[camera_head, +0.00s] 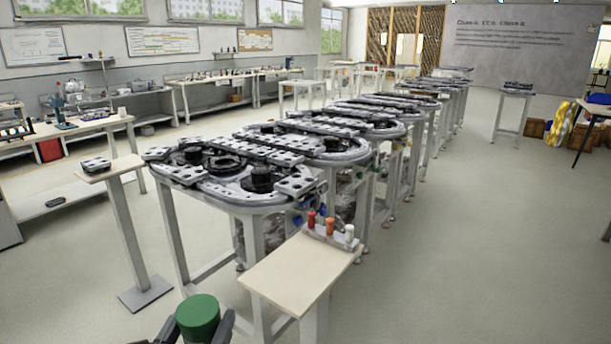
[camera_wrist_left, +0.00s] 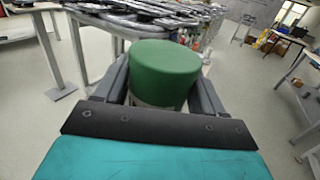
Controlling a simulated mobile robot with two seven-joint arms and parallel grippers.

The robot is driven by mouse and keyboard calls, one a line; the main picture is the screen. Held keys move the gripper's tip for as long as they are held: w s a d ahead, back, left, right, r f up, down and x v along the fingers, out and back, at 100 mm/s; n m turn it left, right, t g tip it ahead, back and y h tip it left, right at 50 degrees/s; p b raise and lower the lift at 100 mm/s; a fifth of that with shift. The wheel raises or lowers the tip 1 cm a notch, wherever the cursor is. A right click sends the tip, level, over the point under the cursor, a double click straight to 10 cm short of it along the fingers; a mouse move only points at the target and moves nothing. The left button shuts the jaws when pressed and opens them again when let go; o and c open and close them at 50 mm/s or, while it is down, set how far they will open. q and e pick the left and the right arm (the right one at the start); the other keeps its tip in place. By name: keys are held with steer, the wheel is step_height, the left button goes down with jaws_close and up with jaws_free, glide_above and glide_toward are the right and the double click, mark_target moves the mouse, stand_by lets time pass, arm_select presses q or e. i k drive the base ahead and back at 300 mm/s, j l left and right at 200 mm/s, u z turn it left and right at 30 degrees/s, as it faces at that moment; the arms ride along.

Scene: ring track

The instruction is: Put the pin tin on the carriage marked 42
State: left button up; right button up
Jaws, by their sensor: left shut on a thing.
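My left gripper (camera_head: 198,330) is at the bottom of the head view, shut on a round tin with a green top (camera_head: 198,314). In the left wrist view the same green-topped tin (camera_wrist_left: 165,70) stands between the two dark fingers, with a paler lower body partly hidden by the gripper. No label shows on it, so I cannot confirm it is the pin tin. The ring track (camera_head: 225,190) lies ahead, with dark and grey carriages on it. No number 42 is readable on any of them. My right gripper is not in view.
A pale wooden table (camera_head: 290,272) stands between my gripper and the track, bearing a rack with red, orange and white-topped items (camera_head: 329,232). A small pedestal (camera_head: 110,172) stands left of the track. The floor at right (camera_head: 470,250) is clear.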

mark_target(297, 181)
steer(key=i+l, duration=0.3)
steer(key=i, duration=0.2)
steer(key=i+l, duration=0.3)
steer(key=i, duration=0.25)
steer(key=i+l, duration=0.3)
steer(key=i, duration=0.2)
